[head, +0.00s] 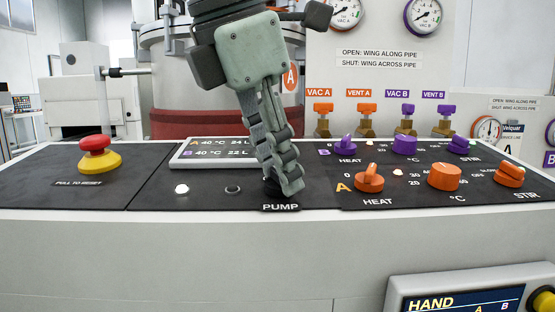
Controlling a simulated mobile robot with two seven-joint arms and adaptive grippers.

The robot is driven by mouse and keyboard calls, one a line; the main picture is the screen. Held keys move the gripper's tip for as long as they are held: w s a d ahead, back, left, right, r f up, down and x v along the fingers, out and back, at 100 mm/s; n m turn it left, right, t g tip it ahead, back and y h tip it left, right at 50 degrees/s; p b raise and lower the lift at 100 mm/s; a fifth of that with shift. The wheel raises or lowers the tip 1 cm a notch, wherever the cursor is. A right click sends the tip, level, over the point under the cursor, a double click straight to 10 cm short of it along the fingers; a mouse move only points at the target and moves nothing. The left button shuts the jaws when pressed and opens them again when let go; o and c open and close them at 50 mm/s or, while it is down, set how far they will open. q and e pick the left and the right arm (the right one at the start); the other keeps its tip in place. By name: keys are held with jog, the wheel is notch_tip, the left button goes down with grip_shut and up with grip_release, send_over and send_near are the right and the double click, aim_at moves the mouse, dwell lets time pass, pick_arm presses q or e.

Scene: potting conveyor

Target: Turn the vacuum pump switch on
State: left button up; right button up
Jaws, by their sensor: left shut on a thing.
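The pump switch (270,187) is a dark knob on the black panel, just above the white PUMP label (280,208). My left gripper (283,188) reaches down over it from above, with its fingers shut on the knob. The fingers cover most of the knob, so I cannot tell which way it points. A white lit lamp (181,188) and a dark round button or lamp (232,189) lie to the left of the switch. My right gripper does not show.
A red and yellow emergency stop (97,155) stands on the left of the panel. A small display (215,153) lies behind the lamps. Orange and purple knobs, including the orange heat knob (369,179), stand close on the right. A steel vessel (175,65) rises behind.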

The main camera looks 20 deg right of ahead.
pick_arm(q)
jog(key=shift+m+g, duration=0.4)
jog(key=shift+m, duration=0.7)
jog(key=m+g, duration=0.1)
jog(key=m, duration=0.2)
jog(key=shift+m, duration=0.3)
jog(key=shift+m+g, duration=0.4)
jog(key=shift+m, duration=0.8)
jog(key=shift+w+m+y, duration=0.1)
jog(key=shift+m+y, duration=0.3)
jog(key=shift+m, duration=0.5)
jog(key=shift+m+g, duration=0.3)
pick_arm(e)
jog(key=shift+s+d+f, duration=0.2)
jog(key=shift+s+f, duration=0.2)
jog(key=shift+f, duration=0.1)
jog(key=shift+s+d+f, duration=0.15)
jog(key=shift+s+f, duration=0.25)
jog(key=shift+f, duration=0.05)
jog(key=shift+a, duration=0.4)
